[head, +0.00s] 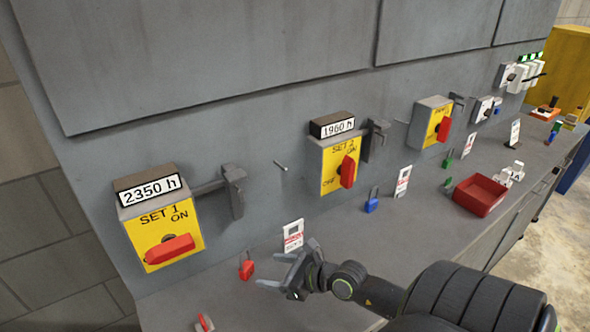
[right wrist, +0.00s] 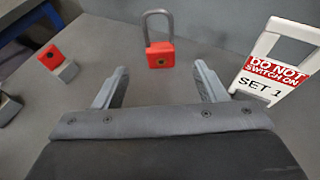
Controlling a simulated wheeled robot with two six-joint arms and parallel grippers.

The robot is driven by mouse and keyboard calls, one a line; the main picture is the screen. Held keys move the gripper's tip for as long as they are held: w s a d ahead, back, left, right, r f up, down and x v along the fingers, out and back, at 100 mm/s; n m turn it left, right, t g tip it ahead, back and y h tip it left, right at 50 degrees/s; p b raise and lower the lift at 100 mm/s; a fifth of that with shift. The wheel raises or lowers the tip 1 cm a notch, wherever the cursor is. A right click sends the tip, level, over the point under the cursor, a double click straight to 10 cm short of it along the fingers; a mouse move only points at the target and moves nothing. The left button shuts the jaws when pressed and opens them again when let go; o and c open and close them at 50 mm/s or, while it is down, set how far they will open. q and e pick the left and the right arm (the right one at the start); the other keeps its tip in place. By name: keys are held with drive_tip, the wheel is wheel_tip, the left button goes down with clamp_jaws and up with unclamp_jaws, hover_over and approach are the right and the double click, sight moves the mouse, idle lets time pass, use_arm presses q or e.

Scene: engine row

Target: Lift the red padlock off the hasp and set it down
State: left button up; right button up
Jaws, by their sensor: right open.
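The red padlock (head: 247,270) sits on the grey bench below the SET 1 switch, with no hasp through its shackle. In the right wrist view the padlock (right wrist: 160,56) is straight ahead, its grey shackle upward, between the lines of the fingers. My right gripper (head: 277,270) is open and empty, just to the right of the padlock and apart from it. The grey hasp (head: 233,192) by SET 1 is on the panel above and carries no padlock. My left gripper is not in view.
A white SET 1 tag (head: 293,236) stands close behind my right gripper, right of the padlock in the wrist view. Another red-and-grey piece (head: 204,322) lies nearer. A blue padlock (head: 371,202) and a red tray (head: 480,195) are farther along the bench.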

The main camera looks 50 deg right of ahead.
drive_tip(key=v, duration=0.6)
drive_tip(key=shift+p, duration=0.35)
